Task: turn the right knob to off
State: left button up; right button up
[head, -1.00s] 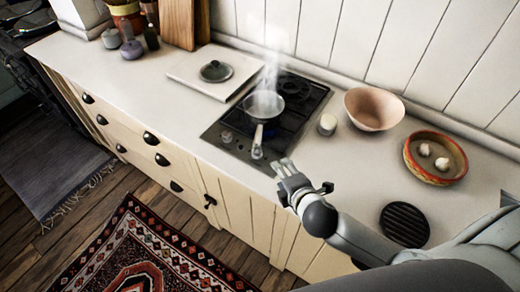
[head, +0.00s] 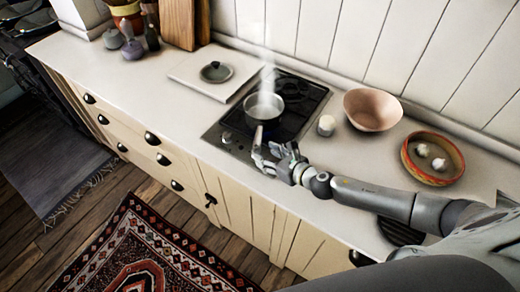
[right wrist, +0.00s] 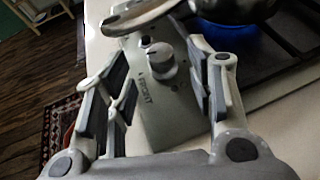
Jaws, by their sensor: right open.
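A blue flame (right wrist: 232,32) burns under the steaming pan (head: 264,107). My left gripper is not in view.
The pan's handle (right wrist: 145,16) reaches out over the panel, close above the fingers. A board (head: 195,85) lies left.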

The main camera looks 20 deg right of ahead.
aim_at(258, 151)
jog(key=shift+x, duration=2.25)
jog(key=shift+c, duration=0.3)
jog(key=c, duration=0.9)
jog(key=shift+o, duration=0.2)
